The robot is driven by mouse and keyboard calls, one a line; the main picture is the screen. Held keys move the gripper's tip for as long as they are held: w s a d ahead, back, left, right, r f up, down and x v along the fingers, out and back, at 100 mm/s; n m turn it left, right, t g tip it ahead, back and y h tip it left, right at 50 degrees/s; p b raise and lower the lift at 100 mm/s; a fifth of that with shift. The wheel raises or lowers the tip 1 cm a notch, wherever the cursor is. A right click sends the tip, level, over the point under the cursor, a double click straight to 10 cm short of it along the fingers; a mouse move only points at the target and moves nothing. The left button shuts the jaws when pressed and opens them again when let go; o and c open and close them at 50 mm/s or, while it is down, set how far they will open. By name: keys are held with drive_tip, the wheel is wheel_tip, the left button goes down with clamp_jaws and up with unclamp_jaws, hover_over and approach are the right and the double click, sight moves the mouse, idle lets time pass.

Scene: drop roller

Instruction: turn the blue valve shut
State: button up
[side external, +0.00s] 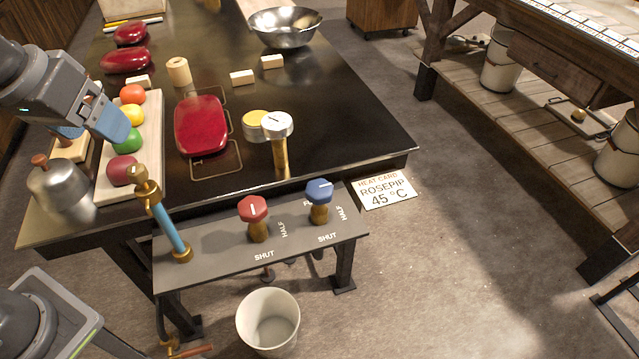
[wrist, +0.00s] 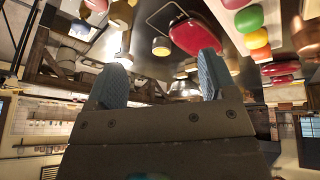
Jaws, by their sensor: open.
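The blue valve (side external: 319,188) is a blue faceted knob on a brass stem, upright at the right end of a grey panel (side external: 200,262). A white line on its top runs roughly left to right; I cannot tell which end is the pointer. SHUT is printed in front of it and HALF to its right; a label behind is mostly hidden. My gripper (side external: 113,122) is far to its upper left, above the board of coloured balls, well apart from the valve. In the wrist view my gripper (wrist: 161,82) has its blue fingers spread, with nothing between them.
A red valve (side external: 253,209) stands left of the blue one, and a tall blue pipe with brass ends (side external: 170,230) at the panel's left. A white-topped gauge (side external: 277,125) stands behind. A white bucket (side external: 268,318) is on the floor below. Space above the blue valve is clear.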

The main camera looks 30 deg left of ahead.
drive_tip(key=w+d+r+n+g, duration=0.2)
drive_tip(key=w+d+n, duration=0.3)
drive_tip(key=w, duration=0.4)
drive_tip(key=n+g, duration=0.3)
drive_tip(key=n, duration=0.3)
hover_over(319, 187)
wheel_tip(319, 187, down, 8)
wheel_tip(319, 187, down, 13)
drive_tip(key=shift+f, duration=0.1)
drive_tip(key=shift+c, duration=0.4)
drive_tip(key=c, duration=0.8)
drive_tip(key=shift+c, duration=0.2)
